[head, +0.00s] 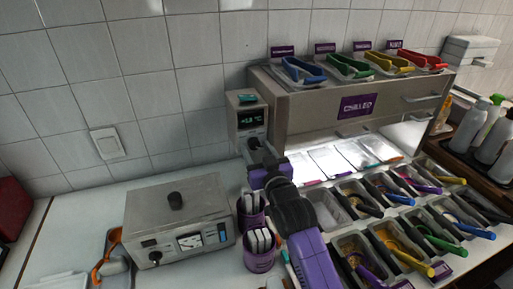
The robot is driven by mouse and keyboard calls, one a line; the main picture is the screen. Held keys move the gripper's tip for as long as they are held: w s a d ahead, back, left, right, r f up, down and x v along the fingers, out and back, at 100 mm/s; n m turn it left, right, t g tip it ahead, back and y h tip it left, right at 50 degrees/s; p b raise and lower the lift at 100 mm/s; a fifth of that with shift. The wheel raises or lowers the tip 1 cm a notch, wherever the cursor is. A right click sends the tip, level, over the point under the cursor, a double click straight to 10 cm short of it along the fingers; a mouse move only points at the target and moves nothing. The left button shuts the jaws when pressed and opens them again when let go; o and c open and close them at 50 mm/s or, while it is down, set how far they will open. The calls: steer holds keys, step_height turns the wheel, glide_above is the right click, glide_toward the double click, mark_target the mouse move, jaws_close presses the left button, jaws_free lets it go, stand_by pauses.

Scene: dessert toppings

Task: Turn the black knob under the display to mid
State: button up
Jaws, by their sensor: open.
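A small grey control box (233,117) with a lit green display (250,118) stands against the left end of the chilled topping cabinet. My arm reaches up from the lower right, and my gripper (254,144) is open at the lower front of this box, just under the display. The black knob under the display is hidden or merges with the dark gripper fingers, so I cannot tell its setting or whether the fingers touch it.
A grey appliance (215,205) with black knobs and a gauge stands on the counter at left. Purple cups (257,258) of white utensils stand beside my arm. The chilled cabinet (320,110) and several topping trays with coloured tongs fill the right.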

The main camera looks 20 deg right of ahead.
steer(key=shift+w, duration=0.3)
jaws_close()
steer(key=shift+n, duration=0.3)
